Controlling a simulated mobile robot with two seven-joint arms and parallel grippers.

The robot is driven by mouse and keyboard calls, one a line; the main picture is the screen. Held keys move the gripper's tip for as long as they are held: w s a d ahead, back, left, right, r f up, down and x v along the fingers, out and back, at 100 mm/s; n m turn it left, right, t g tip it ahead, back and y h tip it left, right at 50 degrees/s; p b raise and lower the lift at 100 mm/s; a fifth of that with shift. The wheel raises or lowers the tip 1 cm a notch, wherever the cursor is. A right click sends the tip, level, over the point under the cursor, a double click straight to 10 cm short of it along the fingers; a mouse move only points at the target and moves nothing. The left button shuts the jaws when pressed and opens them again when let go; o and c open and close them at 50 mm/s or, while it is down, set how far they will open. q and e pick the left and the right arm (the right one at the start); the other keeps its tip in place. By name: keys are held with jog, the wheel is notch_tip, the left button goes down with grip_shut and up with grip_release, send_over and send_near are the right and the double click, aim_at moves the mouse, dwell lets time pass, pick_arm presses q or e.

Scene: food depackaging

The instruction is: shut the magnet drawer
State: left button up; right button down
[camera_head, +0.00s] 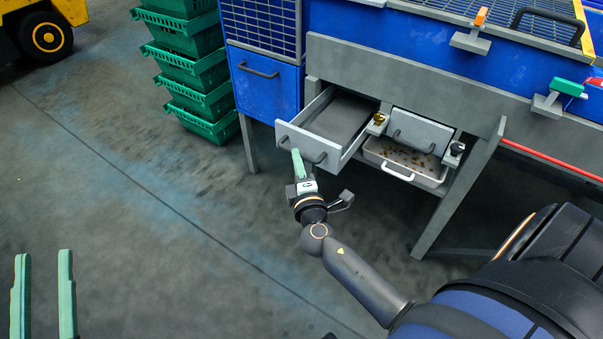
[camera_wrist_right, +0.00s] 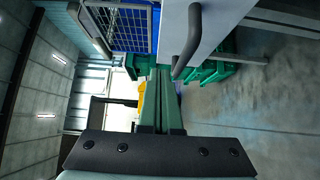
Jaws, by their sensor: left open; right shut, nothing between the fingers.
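The magnet drawer (camera_head: 313,140) is a grey drawer pulled out from under the blue machine, with its inside visible. Its front has a dark bar handle (camera_head: 318,159). The drawer front (camera_wrist_right: 222,22) and handle (camera_wrist_right: 187,42) also show in the right wrist view. My right gripper (camera_head: 297,154) is shut and empty, its green fingers at the left part of the drawer front, near the handle's left end. Whether they touch the front is unclear. The shut fingers also show in the right wrist view (camera_wrist_right: 160,98). My left gripper (camera_head: 43,256) is open and empty at the lower left, far from the drawer.
Right of the drawer is a grey panel with a handle (camera_head: 425,131), above a white tray (camera_head: 402,175) holding dark bits. A brass knob (camera_head: 379,118) and a black knob (camera_head: 457,149) flank the panel. Stacked green crates (camera_head: 200,100) stand left. Floor ahead is clear.

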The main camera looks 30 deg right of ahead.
aim_at(302, 135)
jog(key=w+d, duration=0.2)
jog(key=d, duration=0.1)
jog(key=shift+w+d, duration=0.1)
jog(key=shift+w, duration=0.2)
pick_arm(q)
jog(key=shift+w+f, duration=0.15)
jog(key=shift+f, duration=0.2)
pick_arm(e)
jog(key=shift+w+d, duration=0.25)
jog(key=shift+d, duration=0.35)
